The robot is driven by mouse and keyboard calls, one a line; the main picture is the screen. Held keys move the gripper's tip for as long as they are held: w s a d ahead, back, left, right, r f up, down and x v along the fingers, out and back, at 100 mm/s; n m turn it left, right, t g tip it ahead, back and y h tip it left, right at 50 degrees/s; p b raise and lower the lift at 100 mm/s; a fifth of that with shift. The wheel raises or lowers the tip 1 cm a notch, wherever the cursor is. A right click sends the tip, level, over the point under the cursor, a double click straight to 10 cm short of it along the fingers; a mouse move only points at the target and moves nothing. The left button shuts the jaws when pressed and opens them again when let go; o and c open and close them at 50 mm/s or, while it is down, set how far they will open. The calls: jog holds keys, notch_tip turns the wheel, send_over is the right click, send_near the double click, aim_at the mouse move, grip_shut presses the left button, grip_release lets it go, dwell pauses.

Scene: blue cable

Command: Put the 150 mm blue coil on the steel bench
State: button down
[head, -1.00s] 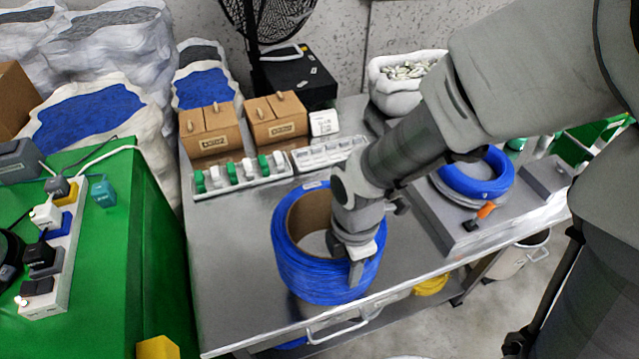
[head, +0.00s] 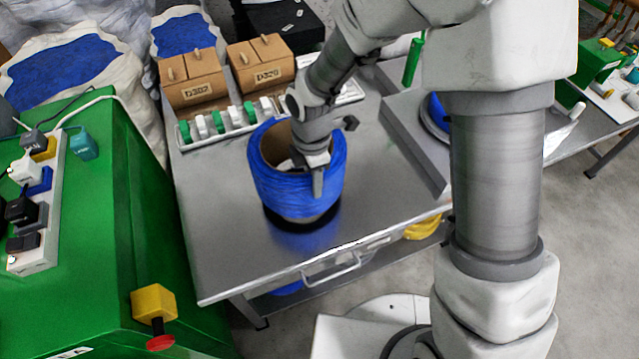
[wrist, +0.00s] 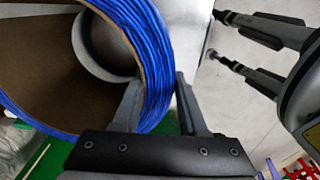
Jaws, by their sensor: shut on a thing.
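The blue coil (head: 270,190), wound on a brown cardboard core, stands roughly upright over the front middle of the steel bench (head: 225,260). A dark shadow and blue reflection lie just under it; I cannot tell if its base touches the top. My gripper (head: 315,182) is shut on the near right side of its wall. In the wrist view, the coil (wrist: 152,62) passes between the two fingers of my gripper (wrist: 160,100), one inside the core and one outside. Another blue coil (head: 438,112) lies to the right, mostly hidden by my arm.
Brown boxes (head: 195,92) and a tray of green and white parts (head: 225,120) stand behind the coil. A grey slab-like unit (head: 410,140) is to its right. A green cabinet (head: 120,210) adjoins at left. The bench's front left is clear.

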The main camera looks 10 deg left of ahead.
jog(key=shift+w+a+f+b, duration=0.1)
jog(key=shift+f+b, duration=0.2)
jog(key=shift+f, duration=1.7)
jog(key=shift+c, duration=2.2)
grip_release()
notch_tip(320, 180, up, 12)
jog(key=shift+r+p, duration=0.1)
jog(key=shift+p, duration=0.8)
jog(key=s+d+r+m+t, duration=0.2)
jog(key=d+r+m+t, duration=0.1)
jog(key=d+r+m, duration=0.95)
jog(key=s+d+r+m+t, duration=0.2)
jog(key=s+d+r+m, duration=0.5)
jog(key=s+d+m, duration=0.3)
jog(key=shift+m+t, duration=0.3)
jog(key=shift+m, duration=0.65)
